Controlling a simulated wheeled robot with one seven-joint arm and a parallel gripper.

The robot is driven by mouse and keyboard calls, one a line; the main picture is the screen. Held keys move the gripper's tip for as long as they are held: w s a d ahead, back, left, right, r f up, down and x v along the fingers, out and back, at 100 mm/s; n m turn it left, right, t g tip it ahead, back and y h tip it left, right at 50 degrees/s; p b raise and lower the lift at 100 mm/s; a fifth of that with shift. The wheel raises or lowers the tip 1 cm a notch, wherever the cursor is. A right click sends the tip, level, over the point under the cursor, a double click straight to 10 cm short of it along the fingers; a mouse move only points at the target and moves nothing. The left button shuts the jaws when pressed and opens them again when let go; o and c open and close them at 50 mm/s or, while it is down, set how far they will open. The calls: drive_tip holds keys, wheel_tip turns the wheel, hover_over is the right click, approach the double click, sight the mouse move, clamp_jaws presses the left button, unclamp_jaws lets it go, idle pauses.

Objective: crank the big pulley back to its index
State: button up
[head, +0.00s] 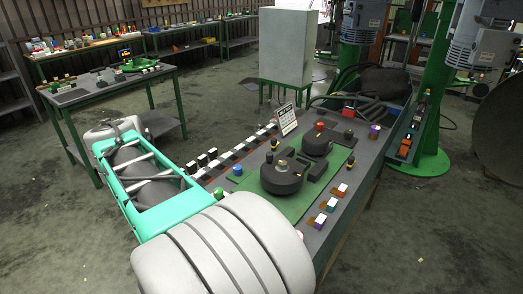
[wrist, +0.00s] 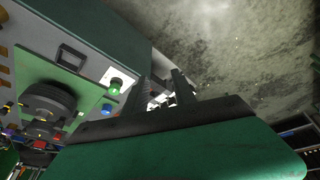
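The big pulley (head: 283,180), a wide dark disc with a pale hub, lies on a green plate (head: 268,208) on the grey workbench. A smaller dark pulley (head: 316,147) sits behind it, with a red knob (head: 320,126) above it. A dark round stacked part, probably a pulley, shows at the left of the wrist view (wrist: 48,101); I cannot tell which one. My gripper (wrist: 161,88) shows two dark fingers standing apart, with no held object visible between them. It is away from that round part. The index mark is too small to make out.
A blue knob (head: 237,169) and a row of small blocks (head: 208,158) are left of the plate. Coloured blocks (head: 331,204) line the right side. A small sign (head: 287,120) stands behind. A pale cabinet (head: 286,46) and green column (head: 438,95) stand beyond the bench.

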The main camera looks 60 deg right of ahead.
drive_tip(key=s+d+r+m+g+h, duration=0.1)
drive_tip(key=d+m, duration=0.1)
drive_tip(key=d, duration=0.5)
drive_tip(key=d+r+m+g, duration=0.1)
drive_tip(key=d+r+m, duration=0.15)
drive_tip(key=d, duration=0.35)
drive_tip(key=m+g+p, duration=0.2)
drive_tip(key=m, duration=0.7)
approach(270, 153)
wheel_tip(270, 153, down, 3)
drive_tip(key=x, duration=0.6)
drive_tip(key=shift+s+d+f, duration=0.1)
drive_tip(key=shift+s+d, duration=0.15)
drive_tip(key=shift+d, duration=0.2)
drive_tip(key=shift+d+f, duration=0.15)
drive_tip(key=shift+f, duration=0.3)
clamp_jaws()
drive_tip(key=shift+r, duration=0.1)
